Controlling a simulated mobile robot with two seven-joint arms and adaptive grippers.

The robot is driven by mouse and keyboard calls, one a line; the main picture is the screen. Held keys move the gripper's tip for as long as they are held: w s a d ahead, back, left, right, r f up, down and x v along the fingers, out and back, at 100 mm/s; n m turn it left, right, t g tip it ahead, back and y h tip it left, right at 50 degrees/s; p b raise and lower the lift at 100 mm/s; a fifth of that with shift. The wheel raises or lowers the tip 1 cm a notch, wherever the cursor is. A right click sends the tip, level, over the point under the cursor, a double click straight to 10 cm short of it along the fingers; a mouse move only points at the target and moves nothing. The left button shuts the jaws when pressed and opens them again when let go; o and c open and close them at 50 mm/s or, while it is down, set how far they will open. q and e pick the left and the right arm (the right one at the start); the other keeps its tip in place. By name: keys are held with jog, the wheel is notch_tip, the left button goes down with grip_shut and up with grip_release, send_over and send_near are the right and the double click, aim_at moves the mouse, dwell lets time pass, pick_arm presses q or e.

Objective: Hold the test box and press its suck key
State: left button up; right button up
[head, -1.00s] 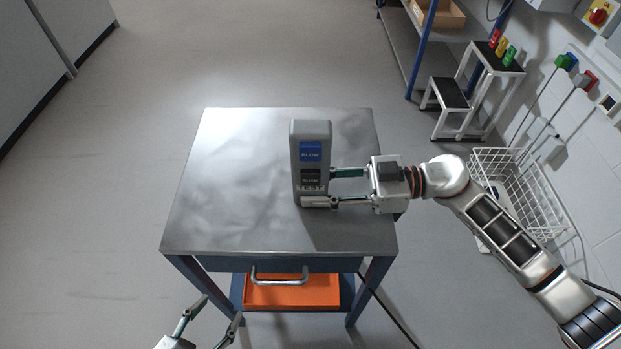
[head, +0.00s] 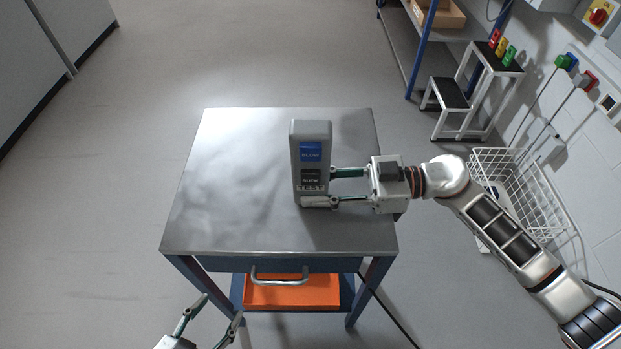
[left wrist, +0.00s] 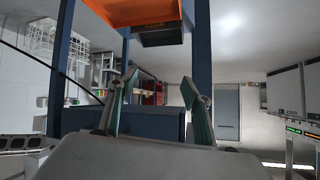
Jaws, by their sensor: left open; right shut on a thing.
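The grey test box (head: 311,134) stands upright on the metal table, right of its middle. Its face has a blue key (head: 311,151) above a black suck key (head: 310,177). My right gripper (head: 325,188) comes in from the right and is shut on the lower part of the box. My left gripper (head: 214,312) is open and empty, low in front of the table, well apart from the box. Its two fingers also show in the left wrist view (left wrist: 157,112), with nothing between them.
The metal table (head: 225,190) has clear room left of the box. It has a drawer handle (head: 279,276) in front and an orange tray (head: 290,295) below. A wire basket (head: 520,190) hangs on the right wall. A step stool (head: 450,93) stands behind it.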

pick_arm(q)
grip_shut()
dwell(1.4)
